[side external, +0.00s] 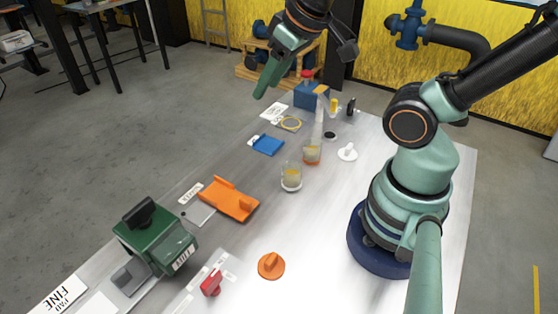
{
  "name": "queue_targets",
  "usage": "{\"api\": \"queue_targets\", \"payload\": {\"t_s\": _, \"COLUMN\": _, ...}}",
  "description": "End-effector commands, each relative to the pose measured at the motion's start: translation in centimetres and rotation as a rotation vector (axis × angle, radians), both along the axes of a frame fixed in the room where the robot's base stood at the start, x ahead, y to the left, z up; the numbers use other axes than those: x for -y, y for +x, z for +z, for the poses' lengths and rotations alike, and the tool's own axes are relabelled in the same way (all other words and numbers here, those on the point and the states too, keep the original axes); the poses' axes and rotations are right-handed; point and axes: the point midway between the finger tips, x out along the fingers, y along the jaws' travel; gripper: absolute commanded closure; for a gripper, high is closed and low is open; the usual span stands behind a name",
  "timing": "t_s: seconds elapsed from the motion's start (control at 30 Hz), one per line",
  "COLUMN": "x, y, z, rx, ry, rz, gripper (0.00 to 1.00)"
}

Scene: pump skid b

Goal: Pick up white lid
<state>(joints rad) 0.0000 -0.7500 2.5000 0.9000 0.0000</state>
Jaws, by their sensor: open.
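The white lid (347,152) lies on the table to the right of the jars, with a small knob on top. It is in clear view and nothing touches it. My gripper (269,82) is raised in the upper middle of the side view, above and to the left of the lid and well apart from it. Its green jaws are open and I see nothing held. The exact gap between the jaws is hard to see from this angle.
A clear jar (291,177) and an orange-based jar (312,152) stand left of the lid. An orange lid (271,266), orange tray (229,200), blue tray (268,145), green device (157,236) and blue box (311,96) also occupy the table (345,215).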

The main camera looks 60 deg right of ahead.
Motion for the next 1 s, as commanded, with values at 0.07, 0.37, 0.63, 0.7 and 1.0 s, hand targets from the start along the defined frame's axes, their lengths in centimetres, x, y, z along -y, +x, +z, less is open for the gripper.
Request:
{"api": "queue_targets", "payload": {"t_s": 0.07, "x": 0.0, "y": 0.0, "z": 0.0, "rx": 0.0, "ry": 0.0, "rz": 0.0, "gripper": 0.5}}
{"api": "queue_targets", "payload": {"t_s": 0.37, "x": 0.0, "y": 0.0, "z": 0.0, "rx": 0.0, "ry": 0.0, "rz": 0.0, "gripper": 0.0}}
{"api": "queue_targets", "payload": {"t_s": 0.63, "x": 1.2, "y": 0.1, "z": -0.5, "rx": -0.024, "ry": -0.046, "rz": 0.048, "gripper": 0.0}}
{"api": "queue_targets", "payload": {"t_s": 0.7, "x": 2.4, "y": 0.1, "z": -1.1, "rx": -0.051, "ry": -0.092, "rz": 0.104, "gripper": 0.0}}
{"api": "queue_targets", "payload": {"t_s": 1.0, "x": 9.3, "y": -1.2, "z": -4.6, "rx": -0.223, "ry": -0.304, "rz": 0.487, "gripper": 0.0}}
